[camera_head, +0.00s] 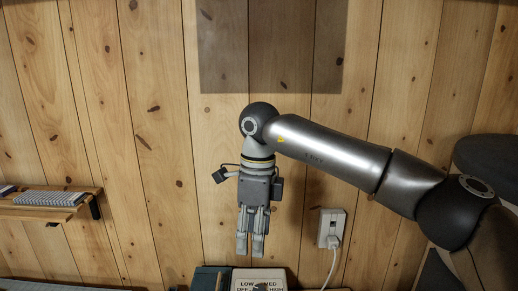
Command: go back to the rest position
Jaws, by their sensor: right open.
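My right arm comes in from the right side in the head view and bends down at the wrist. My right gripper (250,243) points downward in front of the pine plank wall (150,150). Its fingers look parallel, with a narrow gap between them. They are open, and I see nothing held in them. My left gripper is not in view.
Below the fingertips is a panel (258,276) lettered LOW, MED, OFF and HIGH, cut by the lower edge. A white outlet (331,226) with a plugged cable is to the right. A wooden shelf (45,209) is at left. A dark rectangle (270,45) is above.

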